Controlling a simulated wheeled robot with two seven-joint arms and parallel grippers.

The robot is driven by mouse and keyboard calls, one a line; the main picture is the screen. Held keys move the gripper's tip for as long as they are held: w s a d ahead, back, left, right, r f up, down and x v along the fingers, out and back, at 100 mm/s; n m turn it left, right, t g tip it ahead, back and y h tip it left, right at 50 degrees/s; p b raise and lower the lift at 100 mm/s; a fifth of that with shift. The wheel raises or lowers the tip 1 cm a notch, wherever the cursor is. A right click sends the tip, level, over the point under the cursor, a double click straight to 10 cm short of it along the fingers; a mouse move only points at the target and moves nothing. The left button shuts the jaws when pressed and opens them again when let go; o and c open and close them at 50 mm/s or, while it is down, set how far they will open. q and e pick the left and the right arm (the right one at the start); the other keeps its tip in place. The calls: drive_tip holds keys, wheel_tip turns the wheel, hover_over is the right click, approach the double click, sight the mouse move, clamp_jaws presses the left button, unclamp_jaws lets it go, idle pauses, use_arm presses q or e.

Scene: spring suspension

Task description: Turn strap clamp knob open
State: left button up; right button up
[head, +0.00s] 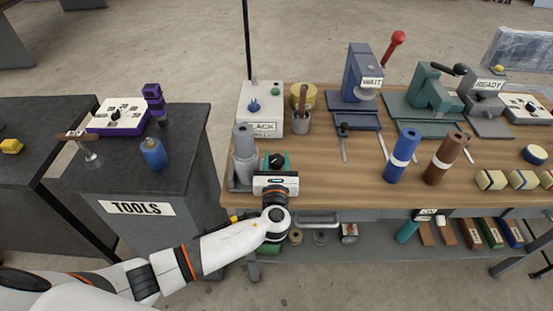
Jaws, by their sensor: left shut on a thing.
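My left gripper (277,168) is over the near left part of the wooden bench, its white body facing me. It is shut on a small dark knob (278,159), which shows just past the gripper body. A teal part shows around the knob; the gripper hides most of it, so I cannot tell its full shape or how the knob is turned. A grey cylinder (244,142) stands upright just left of the gripper, in a grey holder. The strap itself cannot be made out. My right gripper is not in view.
Blue (402,160) and brown (445,160) cylinders stand to the right. The bench between is clear. A dark TOOLS cabinet (180,185) stands left.

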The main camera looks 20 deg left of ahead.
use_arm(q)
drive_tip(key=n+y, duration=0.1)
drive_tip(key=y, duration=0.1)
drive_tip(key=n+g+y, duration=0.1)
drive_tip(key=shift+d+n+g+y, duration=0.15)
drive_tip(key=shift+n+g+y, duration=0.15)
drive_tip(key=shift+y, duration=0.1)
drive_tip(key=shift+f+n+g+y, duration=0.1)
drive_tip(key=shift+n+g+y, duration=0.65)
drive_tip(key=shift+y, duration=0.25)
drive_tip(key=n+g+y+b, duration=0.2)
drive_tip(key=n+g+y, duration=0.1)
drive_tip(key=shift+n+g+y+b, duration=0.45)
drive_tip(key=shift+n+g+y, duration=0.55)
drive_tip(key=shift+g, duration=0.25)
drive_tip(key=o, duration=0.7)
